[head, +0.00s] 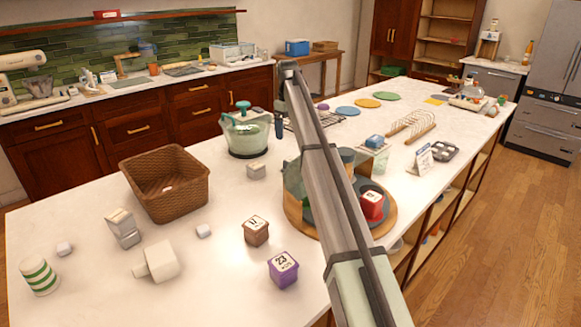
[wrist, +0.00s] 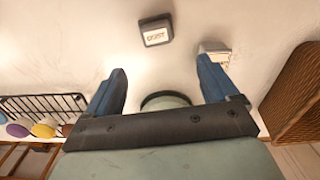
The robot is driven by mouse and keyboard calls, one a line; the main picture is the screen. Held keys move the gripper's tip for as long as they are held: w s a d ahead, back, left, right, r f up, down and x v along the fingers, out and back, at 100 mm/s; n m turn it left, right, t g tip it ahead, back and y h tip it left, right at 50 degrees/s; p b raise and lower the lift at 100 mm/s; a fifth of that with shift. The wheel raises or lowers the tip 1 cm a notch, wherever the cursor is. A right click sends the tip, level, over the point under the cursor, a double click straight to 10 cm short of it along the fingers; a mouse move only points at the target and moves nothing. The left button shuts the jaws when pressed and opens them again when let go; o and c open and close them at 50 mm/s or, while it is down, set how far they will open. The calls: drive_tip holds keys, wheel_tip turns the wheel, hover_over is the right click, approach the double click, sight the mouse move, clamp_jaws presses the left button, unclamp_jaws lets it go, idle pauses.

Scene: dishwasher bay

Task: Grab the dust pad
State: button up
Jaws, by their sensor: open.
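The dust pad (wrist: 157,30) is a small dark-grey block with a white top label reading "DUST". In the wrist view it lies on the white counter, beyond the fingertips and slightly left of the midline between them. My gripper (wrist: 163,78) is open, its two blue fingers spread apart with nothing between them. The pad is apart from both fingers. In the head view I cannot make out the pad; my arm crosses the middle of the counter and hides part of it.
A pale block (wrist: 215,54) lies close to the right finger in the wrist view. The green-lidded pot (head: 248,138) and a wicker basket (head: 166,185) stand nearby. A black wire rack (wrist: 40,106) is at the wrist view's left. Several small blocks dot the counter's front.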

sight(290, 159)
drive_tip(key=shift+n, duration=0.3)
wheel_tip(290, 159, down, 9)
drive_tip(key=shift+r, duration=0.15)
drive_tip(key=shift+d+f, duration=0.25)
drive_tip(key=shift+f, duration=1.05)
drive_tip(key=shift+d+f, duration=0.2)
drive_tip(key=shift+f, duration=1.1)
drive_tip(key=c, duration=0.9)
